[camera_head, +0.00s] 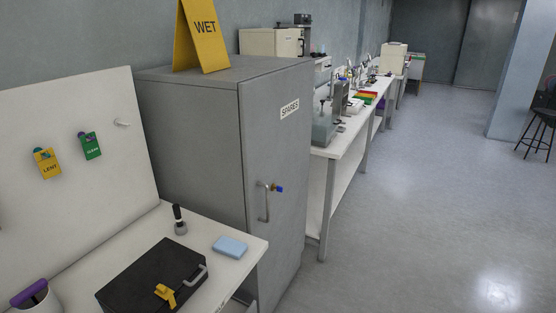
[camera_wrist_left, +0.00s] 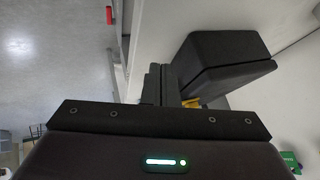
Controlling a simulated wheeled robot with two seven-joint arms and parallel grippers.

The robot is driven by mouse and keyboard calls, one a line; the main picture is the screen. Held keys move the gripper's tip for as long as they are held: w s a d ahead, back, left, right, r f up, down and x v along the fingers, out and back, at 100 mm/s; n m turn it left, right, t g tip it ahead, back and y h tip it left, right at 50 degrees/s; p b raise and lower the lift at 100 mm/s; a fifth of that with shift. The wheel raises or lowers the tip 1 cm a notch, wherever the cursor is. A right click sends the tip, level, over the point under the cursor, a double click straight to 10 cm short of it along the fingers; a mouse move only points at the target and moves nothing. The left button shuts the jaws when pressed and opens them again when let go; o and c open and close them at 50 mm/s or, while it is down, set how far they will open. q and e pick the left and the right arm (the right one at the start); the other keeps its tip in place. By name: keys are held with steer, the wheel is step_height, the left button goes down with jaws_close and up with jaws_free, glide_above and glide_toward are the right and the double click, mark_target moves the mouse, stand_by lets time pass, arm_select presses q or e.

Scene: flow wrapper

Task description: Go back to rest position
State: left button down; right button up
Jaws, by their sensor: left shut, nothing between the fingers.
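My left gripper (camera_wrist_left: 160,85) shows only in the left wrist view, its dark fingers close together past the wide gripper body. It is shut with nothing between the fingers. A black case (camera_head: 150,275) with a grey handle lies on the white bench in the head view, with a yellow piece (camera_head: 166,295) at its front. In the left wrist view a black box-like shape (camera_wrist_left: 225,60) is beyond the fingers to the right, and a small yellow bit (camera_wrist_left: 191,103) shows beside them. The gap between fingers and box is hard to judge. My right gripper is in neither view.
A grey cabinet (camera_head: 200,130) marked SPARES, topped by a yellow WET sign (camera_head: 203,38), stands beside the bench (camera_head: 240,262). Open floor (camera_head: 430,210) lies right.

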arm_select(q)
steer(key=s+d+f+n+g+h, duration=0.1)
steer(key=s+d+f+n+g, duration=0.15)
steer(key=s+d+g, duration=0.4)
steer(key=s+a+f, duration=0.1)
steer(key=s+f, duration=0.1)
steer(key=f, duration=1.4)
steer(key=s+f, duration=0.3)
steer(key=f, duration=1.3)
steer(key=s+a+f, duration=0.1)
steer(key=s+f, duration=0.6)
steer(key=s, duration=0.2)
steer(key=s+a+f, duration=0.2)
steer(key=s+f, duration=0.6)
steer(key=s, duration=0.1)
steer(key=shift+a+f, duration=0.25)
steer(key=shift+a, duration=0.05)
steer(key=shift+g, duration=0.25)
